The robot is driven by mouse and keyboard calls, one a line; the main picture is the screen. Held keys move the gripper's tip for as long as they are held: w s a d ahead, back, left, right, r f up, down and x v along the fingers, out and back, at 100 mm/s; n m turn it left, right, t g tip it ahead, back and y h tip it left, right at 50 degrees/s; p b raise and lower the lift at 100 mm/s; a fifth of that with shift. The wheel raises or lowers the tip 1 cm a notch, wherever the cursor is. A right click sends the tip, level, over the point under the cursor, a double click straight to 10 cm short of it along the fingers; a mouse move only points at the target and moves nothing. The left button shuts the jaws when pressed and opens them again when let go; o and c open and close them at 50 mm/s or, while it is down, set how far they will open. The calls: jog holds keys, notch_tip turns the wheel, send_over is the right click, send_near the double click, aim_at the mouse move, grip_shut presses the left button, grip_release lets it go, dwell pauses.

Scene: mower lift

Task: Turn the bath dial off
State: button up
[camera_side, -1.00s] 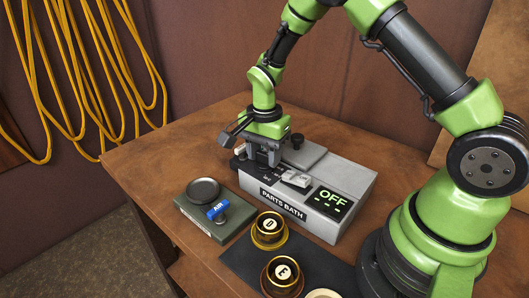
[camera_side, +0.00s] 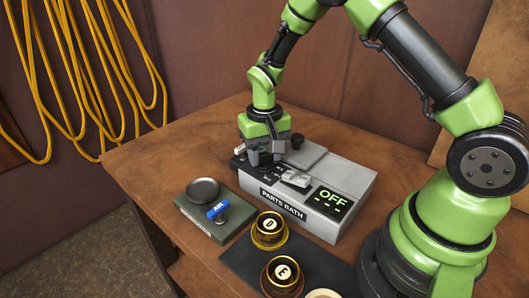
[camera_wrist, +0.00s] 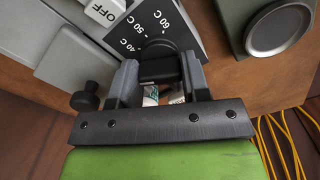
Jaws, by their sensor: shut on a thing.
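The grey parts bath (camera_side: 345,178) stands on the bench, and its display (camera_side: 332,200) reads OFF in green. In the wrist view, the black bath dial (camera_wrist: 160,63) sits beside a dark scale plate (camera_wrist: 150,28) marked 40 C, 50 C and 60 C. My gripper (camera_wrist: 160,74) is shut on the dial, with one finger on each side of it. In the side view, my gripper (camera_side: 264,158) points down at the bath's left end and hides the dial. The dial's exact pointer setting cannot be told.
A green unit with a round dark plate (camera_side: 203,190) and a blue AIR knob (camera_side: 218,210) stands left of the bath. Brass cups marked D (camera_side: 269,230) and E (camera_side: 283,273) stand in front.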

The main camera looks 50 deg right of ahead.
jog(key=n, duration=0.5)
dwell(0.8)
jog(key=o, duration=0.9)
notch_tip(320, 180, up, 10)
notch_tip(320, 180, up, 14)
jog(key=f, duration=0.1)
send_over(264, 152)
jog(key=shift+s+r, duration=0.1)
jog(key=shift+r, duration=0.15)
dwell(1.5)
